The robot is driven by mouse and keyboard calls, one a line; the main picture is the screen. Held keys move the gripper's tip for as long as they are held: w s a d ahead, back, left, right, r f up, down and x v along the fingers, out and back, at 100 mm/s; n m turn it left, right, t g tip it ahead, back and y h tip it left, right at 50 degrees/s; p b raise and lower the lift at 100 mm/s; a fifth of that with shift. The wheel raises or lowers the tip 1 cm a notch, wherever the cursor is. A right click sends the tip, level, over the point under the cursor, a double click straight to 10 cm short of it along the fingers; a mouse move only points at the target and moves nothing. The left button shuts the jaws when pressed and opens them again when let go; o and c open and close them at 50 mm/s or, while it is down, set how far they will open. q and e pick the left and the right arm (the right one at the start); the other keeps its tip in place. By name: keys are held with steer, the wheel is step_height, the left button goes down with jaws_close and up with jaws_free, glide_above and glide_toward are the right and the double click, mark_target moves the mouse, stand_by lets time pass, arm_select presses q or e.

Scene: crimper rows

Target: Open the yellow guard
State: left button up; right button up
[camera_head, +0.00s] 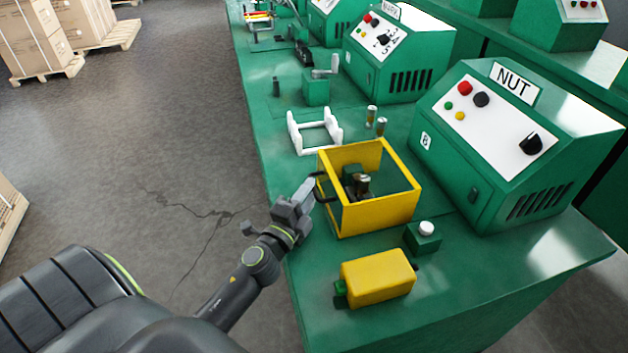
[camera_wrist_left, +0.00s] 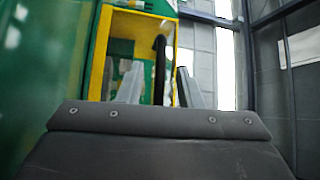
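The yellow guard (camera_head: 378,216) is a box-like frame on the green bench. It stands around a small dark metal tool (camera_head: 362,184), which shows through its open top. A black handle (camera_head: 321,189) sticks out from the guard's left side. My left gripper (camera_head: 307,190) is at this handle. In the left wrist view my left gripper (camera_wrist_left: 159,88) has its two grey fingers apart, and the black handle (camera_wrist_left: 160,65) appears between them. I cannot tell whether they touch it. The guard's yellow edge (camera_wrist_left: 98,60) shows behind. My right gripper is out of view.
A green machine labelled NUT (camera_head: 500,150) stands right of the guard. A yellow block (camera_head: 377,277) and a green box with a white button (camera_head: 424,239) sit in front. A white cradle (camera_head: 314,134) is behind.

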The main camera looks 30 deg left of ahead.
arm_select(q)
steer(key=shift+w+a+r, duration=0.1)
steer(key=shift+w, duration=0.6)
steer(key=shift+w+a+r, duration=0.1)
steer(key=shift+w, duration=0.6)
jaws_close()
